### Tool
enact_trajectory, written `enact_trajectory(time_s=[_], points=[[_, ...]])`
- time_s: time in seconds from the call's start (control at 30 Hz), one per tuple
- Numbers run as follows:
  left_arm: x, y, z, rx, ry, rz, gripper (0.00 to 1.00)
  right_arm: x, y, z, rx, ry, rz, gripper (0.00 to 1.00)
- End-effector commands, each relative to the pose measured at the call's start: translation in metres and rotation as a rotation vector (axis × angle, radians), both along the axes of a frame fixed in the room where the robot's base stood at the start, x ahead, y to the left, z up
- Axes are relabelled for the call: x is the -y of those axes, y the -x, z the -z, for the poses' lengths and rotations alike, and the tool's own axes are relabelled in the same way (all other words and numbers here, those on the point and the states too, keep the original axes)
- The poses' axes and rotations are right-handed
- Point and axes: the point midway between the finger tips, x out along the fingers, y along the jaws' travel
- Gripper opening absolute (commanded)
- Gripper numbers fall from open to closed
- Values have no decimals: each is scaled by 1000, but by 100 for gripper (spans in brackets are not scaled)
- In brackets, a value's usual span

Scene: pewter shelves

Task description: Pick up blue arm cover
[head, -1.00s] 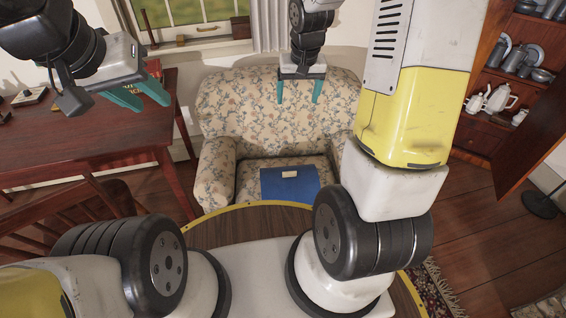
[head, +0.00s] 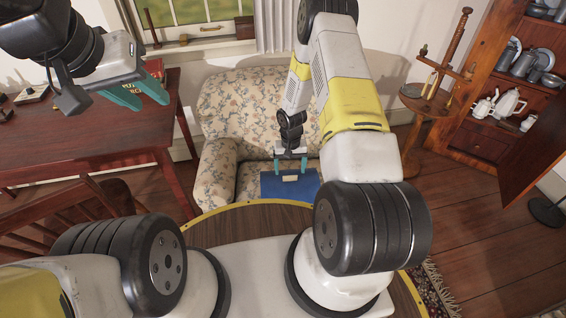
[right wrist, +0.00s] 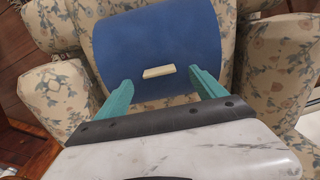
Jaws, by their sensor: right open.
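The blue arm cover (head: 284,186) lies on the seat of the floral armchair (head: 245,105). It has a small cream block or tab on it, seen clearly in the right wrist view (right wrist: 158,72). My right gripper (head: 290,172) is open just above the cover, with its teal fingers pointing at it. In the right wrist view, the blue arm cover (right wrist: 150,40) spreads ahead of the fingers, and the fingertips (right wrist: 160,78) sit either side of the tab, over the near part of the cover. I cannot tell whether they touch it. My left gripper (head: 147,95) is open and empty over the desk.
A red wooden desk (head: 90,135) stands at the left with a red book (head: 154,70) near its edge. A small round side table (head: 425,100) stands right of the chair. A cabinet with pewter and white pots (head: 500,105) is at the far right.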

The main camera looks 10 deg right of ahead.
Motion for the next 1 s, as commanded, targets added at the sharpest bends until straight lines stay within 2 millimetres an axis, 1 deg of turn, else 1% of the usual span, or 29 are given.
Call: enact_trajectory(time_s=[0.1,0.23,0.37,0.57,0.67,0.7,0.77,0.9,0.97,1.0], points=[[0,0,0,0,0,0,36,2,0,19,-3,1,0,80],[0,0,0,0,0,0,36,2,-1,37,-1,0,-1,80],[0,0,0,0,0,0,36,2,-1,44,0,0,0,80],[0,0,0,0,0,0,36,2,-2,44,0,0,0,80],[0,0,0,0,0,0,36,2,-2,44,0,0,0,62],[0,0,0,0,0,0,36,2,-1,44,0,0,0,54],[0,0,0,0,0,0,36,2,-1,44,0,0,0,43],[0,0,0,0,0,0,36,2,-1,44,0,0,-1,15],[0,0,0,0,0,0,36,2,-1,44,0,0,-1,3],[0,0,0,0,0,0,36,2,-2,44,0,0,-1,0]])
